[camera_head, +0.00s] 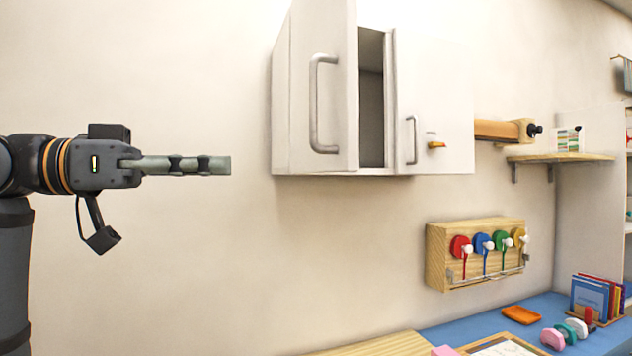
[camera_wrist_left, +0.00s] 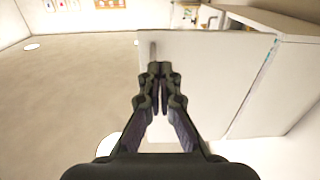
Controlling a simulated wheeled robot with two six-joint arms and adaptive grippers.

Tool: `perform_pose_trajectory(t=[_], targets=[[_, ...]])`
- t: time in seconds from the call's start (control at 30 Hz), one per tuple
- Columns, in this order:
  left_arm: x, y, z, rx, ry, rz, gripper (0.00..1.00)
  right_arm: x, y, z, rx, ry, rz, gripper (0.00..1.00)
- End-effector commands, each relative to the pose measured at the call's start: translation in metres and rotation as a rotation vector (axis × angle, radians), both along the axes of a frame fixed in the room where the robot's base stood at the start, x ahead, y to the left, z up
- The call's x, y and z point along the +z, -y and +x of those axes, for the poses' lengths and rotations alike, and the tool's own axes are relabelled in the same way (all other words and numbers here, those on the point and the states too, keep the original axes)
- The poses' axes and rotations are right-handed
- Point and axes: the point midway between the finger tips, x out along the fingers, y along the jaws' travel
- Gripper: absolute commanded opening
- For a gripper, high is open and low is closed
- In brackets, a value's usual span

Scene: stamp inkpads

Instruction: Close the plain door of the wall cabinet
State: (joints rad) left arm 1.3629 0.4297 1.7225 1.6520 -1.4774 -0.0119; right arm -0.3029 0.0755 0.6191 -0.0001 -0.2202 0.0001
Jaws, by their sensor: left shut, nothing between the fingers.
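The white wall cabinet (camera_head: 282,110) hangs on the wall in the head view. Its plain left door (camera_head: 337,70) with a large grey bar handle (camera_head: 314,105) stands open, swung out from the cabinet. A dark gap shows the inside beside it. The right door (camera_head: 445,90) looks shut and has a small handle and an orange-yellow piece on it. My left gripper (camera_head: 222,165) is shut and empty, left of the open door and pointing towards it. In the left wrist view the door panel (camera_wrist_left: 215,80) fills the space beyond the fingertips (camera_wrist_left: 160,68); contact cannot be told. My right gripper is not in view.
A wooden rack (camera_head: 436,258) with several coloured round stamps is on the wall below the cabinet. A small shelf (camera_head: 560,157) is at the right. The desk (camera_head: 455,335) below holds books and small items. The wall left of the cabinet is bare.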

Motion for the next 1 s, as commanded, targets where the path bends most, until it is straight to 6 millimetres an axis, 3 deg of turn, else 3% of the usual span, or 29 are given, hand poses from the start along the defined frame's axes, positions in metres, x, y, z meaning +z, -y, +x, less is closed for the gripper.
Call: perform_pose_trajectory(t=[0.1,0.33,0.8,1.0], targets=[[0.003,0.002,-0.016,-0.020,0.030,0.024,0.00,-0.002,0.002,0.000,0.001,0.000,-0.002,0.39],[0.006,0.014,-0.012,-0.025,0.028,0.023,0.00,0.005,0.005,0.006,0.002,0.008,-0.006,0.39],[0.008,0.106,0.018,-0.026,0.025,0.020,0.00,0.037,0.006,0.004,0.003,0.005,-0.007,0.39],[0.006,0.129,0.027,-0.023,0.026,0.019,0.00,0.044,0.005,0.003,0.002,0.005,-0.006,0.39]])
